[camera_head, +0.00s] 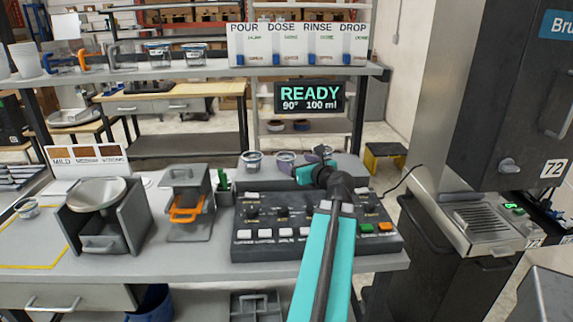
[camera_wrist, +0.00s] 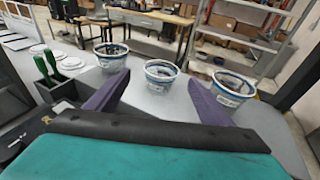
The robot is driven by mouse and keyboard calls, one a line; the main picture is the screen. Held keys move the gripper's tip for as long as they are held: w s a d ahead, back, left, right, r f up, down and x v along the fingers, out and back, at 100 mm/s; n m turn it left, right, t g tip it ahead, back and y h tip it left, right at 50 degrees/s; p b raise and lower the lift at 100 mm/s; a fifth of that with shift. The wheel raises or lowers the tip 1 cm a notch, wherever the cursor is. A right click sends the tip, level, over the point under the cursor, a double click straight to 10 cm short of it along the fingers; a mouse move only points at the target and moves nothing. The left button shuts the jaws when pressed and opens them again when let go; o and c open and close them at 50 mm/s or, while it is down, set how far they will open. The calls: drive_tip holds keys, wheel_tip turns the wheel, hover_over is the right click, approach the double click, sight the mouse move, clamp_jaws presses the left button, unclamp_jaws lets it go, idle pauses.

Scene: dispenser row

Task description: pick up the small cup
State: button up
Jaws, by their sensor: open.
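Three small clear cups with blue-marked sides stand in a row on the grey raised block behind the button panel. In the wrist view they are the left cup (camera_wrist: 111,58), the middle cup (camera_wrist: 161,77) and the right cup (camera_wrist: 231,90). The left cup also shows in the head view (camera_head: 253,160); the others are partly hidden there by my gripper (camera_head: 300,160). My gripper's purple fingers (camera_wrist: 158,92) are open and empty, pointing toward the middle cup, which appears between and just beyond the tips. No contact shows.
The button panel (camera_head: 290,228) lies below my arm. Green-handled tools (camera_wrist: 58,68) stand left of the cups. More cups (camera_head: 157,53) are on the upper shelf, and one (camera_head: 27,208) is at the far left. A dark machine (camera_head: 510,90) stands at right.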

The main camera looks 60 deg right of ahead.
sight(282, 154)
drive_tip(key=shift+x, duration=3.9)
drive_tip(key=shift+p, duration=0.3)
drive_tip(key=shift+p+x, duration=0.4)
drive_tip(key=shift+x, duration=2.2)
drive_tip(key=shift+s+d, duration=0.1)
drive_tip(key=c, duration=1.1)
